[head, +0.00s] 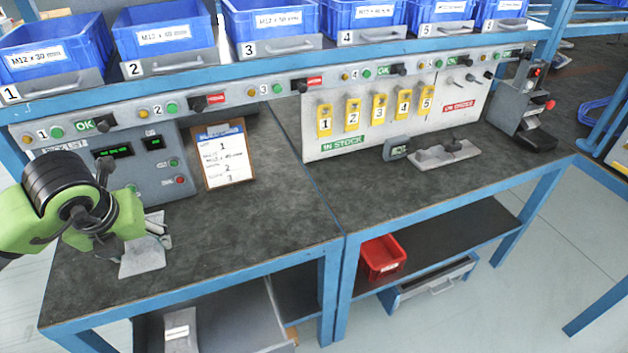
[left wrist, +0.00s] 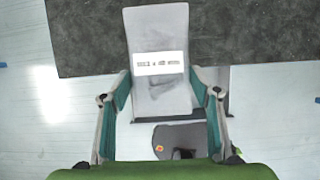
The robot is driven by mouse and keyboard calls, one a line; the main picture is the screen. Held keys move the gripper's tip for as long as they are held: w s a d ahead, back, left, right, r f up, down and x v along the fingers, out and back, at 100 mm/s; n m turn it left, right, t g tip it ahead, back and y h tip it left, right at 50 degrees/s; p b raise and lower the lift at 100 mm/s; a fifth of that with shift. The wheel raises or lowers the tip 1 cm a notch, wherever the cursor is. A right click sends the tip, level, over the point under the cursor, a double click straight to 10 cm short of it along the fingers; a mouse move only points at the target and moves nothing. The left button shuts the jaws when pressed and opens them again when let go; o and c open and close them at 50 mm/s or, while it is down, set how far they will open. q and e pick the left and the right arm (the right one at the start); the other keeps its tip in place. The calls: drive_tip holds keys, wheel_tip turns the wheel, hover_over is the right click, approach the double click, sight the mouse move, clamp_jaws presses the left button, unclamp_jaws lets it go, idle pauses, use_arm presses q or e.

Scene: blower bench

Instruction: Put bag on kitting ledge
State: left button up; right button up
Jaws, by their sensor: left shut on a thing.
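My left gripper (head: 153,226) is over the left front of the bench and is shut on a bag (head: 143,260). In the left wrist view the bag (left wrist: 158,88) is flat, grey and translucent with a white printed label, pinched between the teal pads of the gripper (left wrist: 159,82). In the head view the bag hangs down over the dark bench top; I cannot tell whether it touches it. I cannot tell for sure which surface is the kitting ledge. My right gripper is not in view.
A clipboard (head: 224,157) leans against the grey panel. Blue numbered bins (head: 280,22) line the rack above. Yellow tags (head: 379,108) hang on the white board. A red bin (head: 382,256) stands on the lower shelf. The middle of the bench top (head: 260,215) is clear.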

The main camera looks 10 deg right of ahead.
use_arm(q)
drive_tip(key=shift+a+r, duration=0.1)
drive_tip(key=shift+a, duration=0.05)
drive_tip(key=shift+w+a, duration=0.15)
drive_tip(key=shift+a, duration=0.1)
drive_tip(key=w+a+f+p, duration=0.3)
drive_tip(key=w+a+f, duration=0.5)
drive_tip(key=shift+w+a+f, duration=0.3)
drive_tip(key=shift+a+f, duration=0.05)
drive_tip(key=shift+w+a+f, duration=0.25)
drive_tip(key=shift+f, duration=0.2)
wheel_tip(320, 180, down, 3)
drive_tip(key=shift+w+a+f+p, duration=0.1)
drive_tip(key=shift+f+p, duration=0.1)
drive_tip(key=shift+p, duration=0.4)
drive_tip(key=o, duration=1.5)
drive_tip(key=shift+c, duration=0.2)
